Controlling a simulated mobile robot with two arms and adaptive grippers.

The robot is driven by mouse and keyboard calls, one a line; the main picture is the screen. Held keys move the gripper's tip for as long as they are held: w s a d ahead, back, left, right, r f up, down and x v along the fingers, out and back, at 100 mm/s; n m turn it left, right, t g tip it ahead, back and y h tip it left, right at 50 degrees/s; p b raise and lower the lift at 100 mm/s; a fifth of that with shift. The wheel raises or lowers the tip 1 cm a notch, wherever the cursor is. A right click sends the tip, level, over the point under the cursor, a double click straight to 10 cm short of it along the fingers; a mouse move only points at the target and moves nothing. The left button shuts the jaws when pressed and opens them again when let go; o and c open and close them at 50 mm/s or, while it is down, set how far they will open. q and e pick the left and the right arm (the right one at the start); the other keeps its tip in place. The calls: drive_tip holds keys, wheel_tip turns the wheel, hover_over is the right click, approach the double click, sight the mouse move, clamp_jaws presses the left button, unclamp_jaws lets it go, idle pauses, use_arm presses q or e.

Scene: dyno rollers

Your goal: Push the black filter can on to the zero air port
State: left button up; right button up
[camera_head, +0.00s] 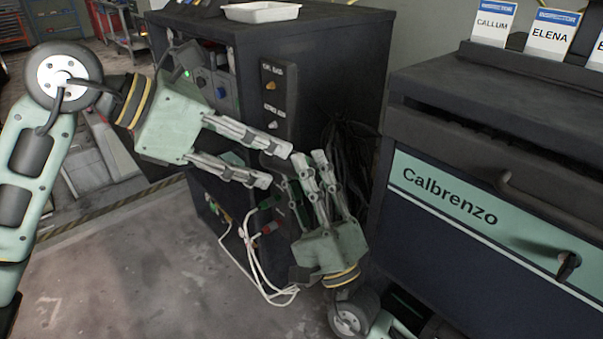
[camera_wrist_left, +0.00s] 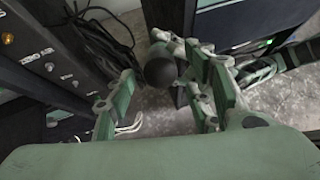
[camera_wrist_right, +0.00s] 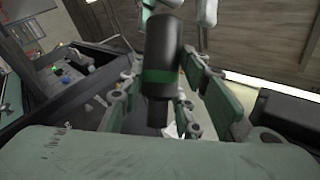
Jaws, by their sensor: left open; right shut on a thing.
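The black filter can (camera_wrist_right: 161,75), a dark cylinder with a green band, is held by my right gripper (camera_head: 311,158), whose fingers are shut on its lower part. In the left wrist view its rounded dark end (camera_wrist_left: 160,70) shows close to the right gripper's fingers. In the head view it is mostly hidden behind the fingers. My left gripper (camera_head: 276,166) is open, its fingertips beside the can and the right fingertips.
A Calbrenzo tool chest (camera_head: 455,205) stands close on the right, its handles sticking out. Black cables (camera_head: 347,150) hang between it and the cabinet. White hoses (camera_head: 253,265) lie low in front of the cabinet. A white tray (camera_head: 262,12) sits on top. Floor at front left is clear.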

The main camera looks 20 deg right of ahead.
use_arm(q)
drive_tip(key=shift+d+f, duration=0.4)
drive_tip(key=shift+d, duration=0.15)
idle(0.4)
drive_tip(key=shift+s, duration=0.15)
clamp_jaws()
use_arm(e)
drive_tip(key=o, duration=1.3)
drive_tip(key=shift+c, duration=0.2)
drive_tip(key=shift+s+f, duration=0.35)
drive_tip(key=shift+f, duration=0.15)
drive_tip(key=v, duration=0.6)
drive_tip(key=shift+s+f, duration=0.3)
drive_tip(key=shift+s, duration=0.05)
drive_tip(key=shift+d, duration=0.1)
